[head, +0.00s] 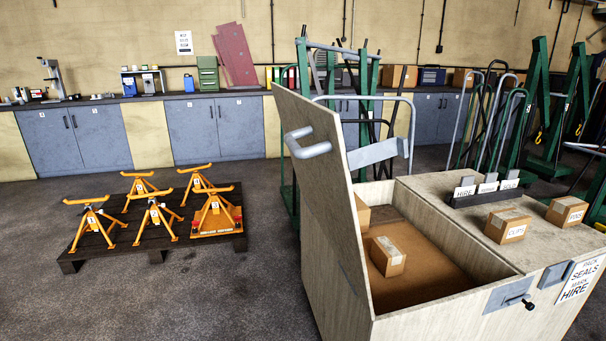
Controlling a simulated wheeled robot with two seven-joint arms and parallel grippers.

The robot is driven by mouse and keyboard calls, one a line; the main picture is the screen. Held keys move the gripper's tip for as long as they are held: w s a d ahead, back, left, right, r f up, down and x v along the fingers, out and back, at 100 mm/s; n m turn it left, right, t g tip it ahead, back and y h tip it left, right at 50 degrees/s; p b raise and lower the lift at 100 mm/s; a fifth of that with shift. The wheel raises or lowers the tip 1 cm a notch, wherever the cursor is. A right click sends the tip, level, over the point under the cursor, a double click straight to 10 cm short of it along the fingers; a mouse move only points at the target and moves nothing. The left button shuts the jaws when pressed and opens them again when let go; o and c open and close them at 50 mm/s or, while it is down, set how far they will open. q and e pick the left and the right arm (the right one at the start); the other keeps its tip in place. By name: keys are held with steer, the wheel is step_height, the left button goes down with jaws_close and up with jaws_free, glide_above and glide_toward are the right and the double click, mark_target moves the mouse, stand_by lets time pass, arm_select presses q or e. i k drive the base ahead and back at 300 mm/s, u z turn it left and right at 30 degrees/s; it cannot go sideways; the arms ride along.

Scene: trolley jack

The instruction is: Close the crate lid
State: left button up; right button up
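The wooden crate (430,312) stands at the front right with its top open. Its lid (326,190) stands raised on the crate's left side, tilted a little outward to the left. A grey bar handle (307,148) is on the lid's outer face, and a grey metal strap (378,152) sticks out from its inner side. A grey latch plate (508,294) with a dark knob is on the crate's front. A small cardboard box (387,256) lies inside, with another partly hidden behind the lid. Neither of my grippers is in view.
A side top (455,185) right of the opening holds a dark card rack (486,191) and two cardboard boxes (508,225). A dark pallet (155,248) with several orange stands is at the left. Green hoists and trolleys stand behind.

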mark_target(313, 138)
steer(key=k, duration=0.5)
steer(key=u, duration=1.1)
steer(key=i, duration=0.65)
steer(key=u, duration=0.05)
